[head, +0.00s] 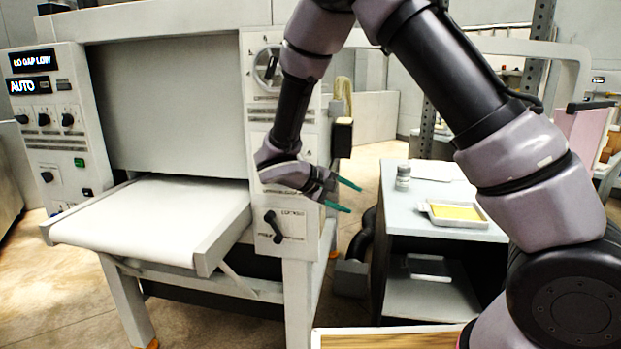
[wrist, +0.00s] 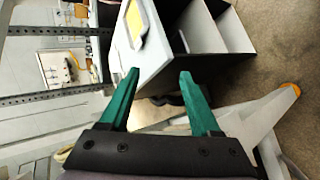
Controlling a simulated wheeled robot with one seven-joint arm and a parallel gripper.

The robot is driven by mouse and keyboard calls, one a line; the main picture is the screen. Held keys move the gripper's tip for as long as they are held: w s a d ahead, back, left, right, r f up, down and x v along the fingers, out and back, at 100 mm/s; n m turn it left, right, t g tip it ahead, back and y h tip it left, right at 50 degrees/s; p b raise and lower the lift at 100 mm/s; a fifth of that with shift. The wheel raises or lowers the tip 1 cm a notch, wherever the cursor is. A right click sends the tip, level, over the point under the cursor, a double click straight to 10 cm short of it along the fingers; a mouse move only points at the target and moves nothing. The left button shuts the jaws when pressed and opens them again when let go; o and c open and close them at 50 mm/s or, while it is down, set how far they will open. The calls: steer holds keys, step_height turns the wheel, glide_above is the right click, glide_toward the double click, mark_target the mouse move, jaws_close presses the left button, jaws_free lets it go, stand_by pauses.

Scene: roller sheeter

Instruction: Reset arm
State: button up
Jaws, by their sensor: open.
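My gripper (head: 344,196) is in front of the right-hand panel of the roller sheeter (head: 170,110), pointing right. Its green fingers are apart and nothing is between them. In the wrist view my gripper (wrist: 157,95) also shows open and empty, with the side of a cabinet and the floor beyond it. My arm is bent, rising from the lower right of the head view and coming down to the panel. The lower panel lever (head: 273,226) is just below and left of the fingers, apart from them.
A cabinet (head: 400,225) to the right bears a small grey jar (head: 403,178) and a white tray (head: 470,222) with a yellow sheet. The sheeter's white belt table (head: 150,215) juts out at the left. A wooden board (head: 385,341) lies at the front edge.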

steer(key=s+d+r+m+g+y, duration=0.45)
steer(key=s+d+r+y, duration=0.2)
steer(key=d+r, duration=0.45)
steer(key=s+d+r+m+t+y, duration=0.2)
steer(key=s+r+m+t, duration=0.1)
steer(key=s+r, duration=0.3)
steer(key=s+d+r+m+t+y, duration=0.2)
steer(key=s+r+m+t+y, duration=0.1)
steer(key=s+r, duration=0.3)
steer(key=shift+s+d+r+y, duration=0.25)
steer(key=shift+s+r+y, duration=0.15)
steer(key=shift+r, duration=0.4)
steer(key=shift+o, duration=0.3)
steer(key=o, duration=0.5)
